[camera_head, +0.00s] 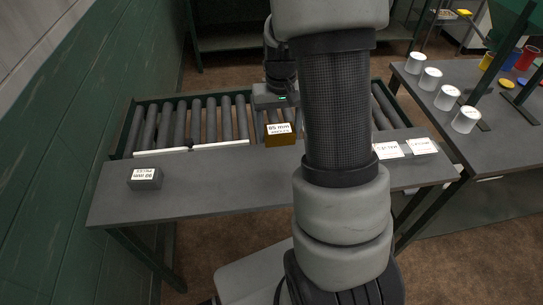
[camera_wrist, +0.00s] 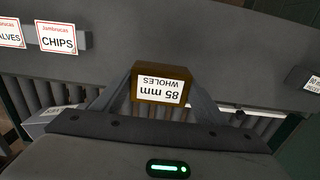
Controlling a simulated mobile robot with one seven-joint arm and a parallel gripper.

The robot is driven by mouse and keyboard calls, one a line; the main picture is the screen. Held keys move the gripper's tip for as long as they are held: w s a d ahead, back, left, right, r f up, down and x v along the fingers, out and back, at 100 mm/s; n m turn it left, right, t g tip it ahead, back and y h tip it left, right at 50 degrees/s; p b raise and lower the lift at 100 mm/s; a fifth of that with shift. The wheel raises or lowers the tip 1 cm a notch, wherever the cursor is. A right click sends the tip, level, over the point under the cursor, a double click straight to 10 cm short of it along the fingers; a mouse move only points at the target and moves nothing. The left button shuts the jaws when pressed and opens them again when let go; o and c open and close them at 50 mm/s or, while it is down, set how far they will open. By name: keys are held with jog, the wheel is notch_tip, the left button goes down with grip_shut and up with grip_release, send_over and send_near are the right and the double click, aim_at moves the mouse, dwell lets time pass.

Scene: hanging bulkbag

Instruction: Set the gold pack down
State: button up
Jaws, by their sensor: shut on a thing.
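The gold pack (camera_head: 280,139) is a small brown-gold box with a white label reading "85 mm WHOLES". In the head view it is at the back edge of the grey table, in front of the rollers. In the wrist view the gold pack (camera_wrist: 160,84) sits between the two fingers of my gripper (camera_wrist: 160,95), which is shut on it. In the head view my gripper (camera_head: 278,112) is just behind and above the pack, partly hidden by my arm. I cannot tell whether the pack's underside touches the table.
A grey table (camera_head: 220,190) has clear room around its middle-left. A dark grey pack (camera_head: 145,179) labelled "90 mm" stands at its left. Label cards (camera_head: 388,150) lie at the right. A roller conveyor (camera_head: 195,118) with a white strip (camera_head: 200,148) runs behind. White cans (camera_head: 447,97) stand on the right table.

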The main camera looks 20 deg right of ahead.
jog(key=shift+w+d+f, duration=0.1)
jog(key=shift+f, duration=0.3)
send_over(279, 163)
notch_tip(279, 163, down, 4)
jog(key=shift+f, duration=0.2)
jog(key=shift+w+f, duration=0.1)
jog(key=shift+f, duration=2.15)
jog(key=shift+f+b, duration=0.15)
jog(key=shift+b, duration=0.2)
jog(key=o, duration=1.1)
jog(key=shift+o, duration=0.2)
